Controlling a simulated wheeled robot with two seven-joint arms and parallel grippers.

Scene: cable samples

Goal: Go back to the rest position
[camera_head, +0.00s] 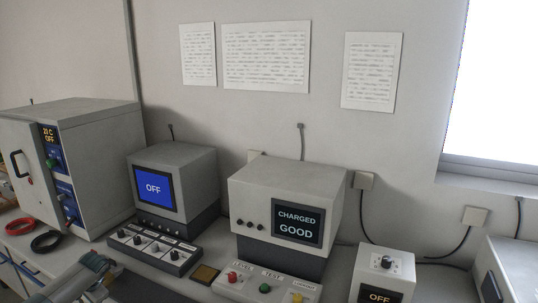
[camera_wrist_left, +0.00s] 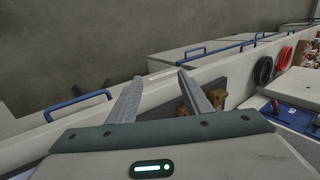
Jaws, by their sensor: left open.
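My left gripper shows in the left wrist view (camera_wrist_left: 158,88) with its two fingers spread apart and nothing between them. It points toward the bench side, where blue drawer handles (camera_wrist_left: 77,106) show. In the head view my left arm comes in at the bottom left, in front of the bench; its fingertips are not clear there. My right gripper is not in view. A red cable coil (camera_head: 19,226) and a black cable coil (camera_head: 46,241) lie on the bench at the left. The coils also show at the upper right of the left wrist view.
A grey oven-like cabinet (camera_head: 98,150) stands at the left. A device with an "OFF" screen (camera_head: 153,188) and a tester reading "CHARGED GOOD" (camera_head: 297,224) stand along the wall. A control strip (camera_head: 154,250) and a small "OFF" box (camera_head: 384,268) sit in front.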

